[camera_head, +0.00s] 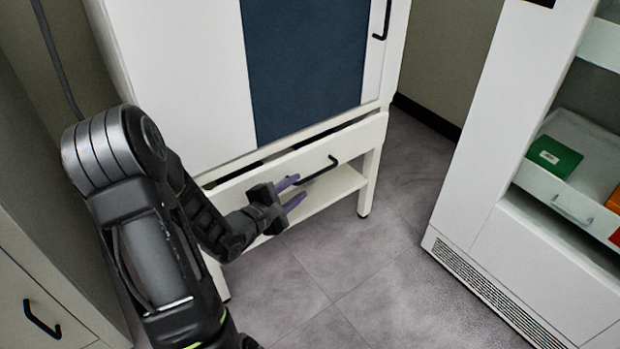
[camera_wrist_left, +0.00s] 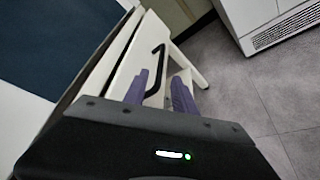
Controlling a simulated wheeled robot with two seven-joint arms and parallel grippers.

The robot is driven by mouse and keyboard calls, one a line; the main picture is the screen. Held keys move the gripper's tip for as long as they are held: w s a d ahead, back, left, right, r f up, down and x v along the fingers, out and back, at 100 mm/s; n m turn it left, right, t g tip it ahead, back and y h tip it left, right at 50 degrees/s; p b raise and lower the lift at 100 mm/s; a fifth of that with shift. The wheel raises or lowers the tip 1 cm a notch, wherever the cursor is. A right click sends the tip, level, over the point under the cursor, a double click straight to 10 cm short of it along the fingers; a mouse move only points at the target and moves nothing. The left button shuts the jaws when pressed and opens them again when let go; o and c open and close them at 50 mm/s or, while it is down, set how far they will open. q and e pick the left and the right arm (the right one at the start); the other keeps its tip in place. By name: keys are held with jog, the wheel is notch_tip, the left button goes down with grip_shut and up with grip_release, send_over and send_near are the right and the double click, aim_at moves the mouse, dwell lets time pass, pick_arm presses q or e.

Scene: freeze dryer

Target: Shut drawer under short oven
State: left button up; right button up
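The short oven (camera_head: 180,70) is a white cabinet with a dark blue door panel. Under it, the white drawer (camera_head: 345,143) with a black handle (camera_head: 318,170) stands slightly out, with a dark gap above its front. In the left wrist view the fingers (camera_wrist_left: 158,92) point toward the drawer front (camera_wrist_left: 125,60) and the black handle (camera_wrist_left: 155,70). I cannot tell whether a finger touches the drawer. My right gripper is not in view.
A white cabinet (camera_head: 480,130) with open shelves and a green box (camera_head: 554,156) stands at the right. Another white cabinet (camera_head: 20,285) with a black handle is at the lower left. Grey floor (camera_head: 390,260) is clear between them.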

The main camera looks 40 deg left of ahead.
aim_at(312, 175)
pick_arm(q)
jog(key=shift+w, duration=0.1)
jog(key=b+x, duration=0.2)
jog(key=x, duration=0.5)
jog(key=shift+w+f, duration=0.15)
jog(key=shift+w, duration=0.2)
jog(key=shift+c, duration=0.5)
grip_shut()
dwell(0.7)
